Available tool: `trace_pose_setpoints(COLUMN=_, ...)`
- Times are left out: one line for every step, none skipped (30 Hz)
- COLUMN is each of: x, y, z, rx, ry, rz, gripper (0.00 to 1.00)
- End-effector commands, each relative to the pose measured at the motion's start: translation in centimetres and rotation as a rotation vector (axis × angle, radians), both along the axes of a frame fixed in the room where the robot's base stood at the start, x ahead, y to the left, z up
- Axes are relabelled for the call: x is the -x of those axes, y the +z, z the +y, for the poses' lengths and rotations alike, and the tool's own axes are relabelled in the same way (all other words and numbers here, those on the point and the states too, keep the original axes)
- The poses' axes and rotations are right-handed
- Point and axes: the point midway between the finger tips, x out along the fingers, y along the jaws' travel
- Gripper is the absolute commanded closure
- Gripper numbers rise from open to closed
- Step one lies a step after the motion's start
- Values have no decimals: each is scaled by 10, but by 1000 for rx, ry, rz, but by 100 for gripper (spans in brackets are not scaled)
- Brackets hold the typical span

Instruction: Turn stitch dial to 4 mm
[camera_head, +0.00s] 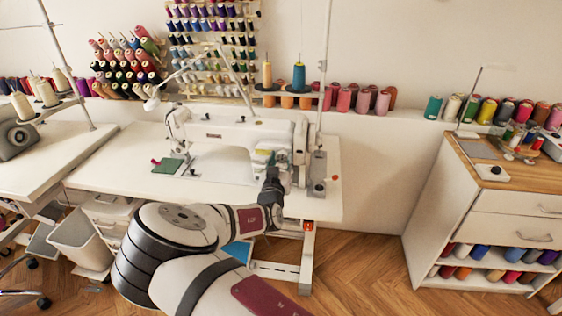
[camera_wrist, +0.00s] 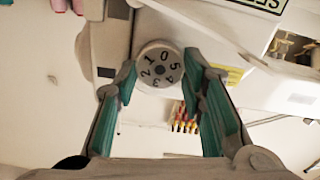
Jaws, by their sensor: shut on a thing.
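The white sewing machine (camera_head: 235,130) stands on a white table in the head view. Its round grey stitch dial (camera_wrist: 159,66) shows in the wrist view, with black digits 0 to 5 around a dark centre. In that picture 0 is near the top, 2 at the left, 3 at the bottom and 5 at the right. My gripper (camera_wrist: 161,71) is shut on the dial, one teal-padded finger at each side of its rim. In the head view my gripper (camera_head: 272,178) reaches the right end of the machine and the dial cannot be made out.
The white table (camera_head: 120,165) carries the machine, with a green piece (camera_head: 167,165) at its left. A spool stand with a yellow and a teal cone rises behind. A white drawer cabinet (camera_head: 440,200) stands at the right. Spool racks line the wall.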

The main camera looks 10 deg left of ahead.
Motion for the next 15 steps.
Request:
trace_pose_setpoints(x=-1, y=1, z=-1, rx=-32, ry=-1, rz=-1, gripper=91)
trace_pose_setpoints(x=-1, y=1, z=-1, rx=-52, ry=-1, rz=-2, gripper=91)
trace_pose_setpoints(x=-1, y=1, z=-1, rx=-81, ry=-1, rz=-3, gripper=91)
trace_pose_setpoints(x=-1, y=1, z=-1, rx=-105, ry=-2, rz=-4, gripper=91)
trace_pose_setpoints(x=-1, y=1, z=-2, rx=-129, ry=-2, rz=-5, gripper=91)
trace_pose_setpoints(x=-1, y=2, z=-1, rx=-165, ry=-2, rz=-7, gripper=91)
trace_pose_setpoints(x=-1, y=1, z=-2, rx=-191, ry=-3, rz=-7, gripper=91)
trace_pose_setpoints(x=-1, y=2, z=-2, rx=-220, ry=-3, rz=-9, gripper=91)
trace_pose_setpoints(x=-1, y=1, z=-2, rx=-257, ry=-3, rz=-9, gripper=91)
trace_pose_setpoints(x=-1, y=1, z=-3, rx=-286, ry=-3, rz=-10, gripper=91)
trace_pose_setpoints(x=-1, y=2, z=-2, rx=-314, ry=-2, rz=-12, gripper=91)
trace_pose_setpoints(x=-1, y=1, z=-3, rx=-353, ry=-3, rz=-13, gripper=91)
trace_pose_setpoints(x=-1, y=1, z=-3, rx=-381, ry=-3, rz=-15, gripper=91)
trace_pose_setpoints(x=-1, y=1, z=-3, rx=-410, ry=-3, rz=-15, gripper=91)
trace_pose_setpoints(x=-1, y=1, z=-4, rx=-448, ry=-3, rz=-18, gripper=91)
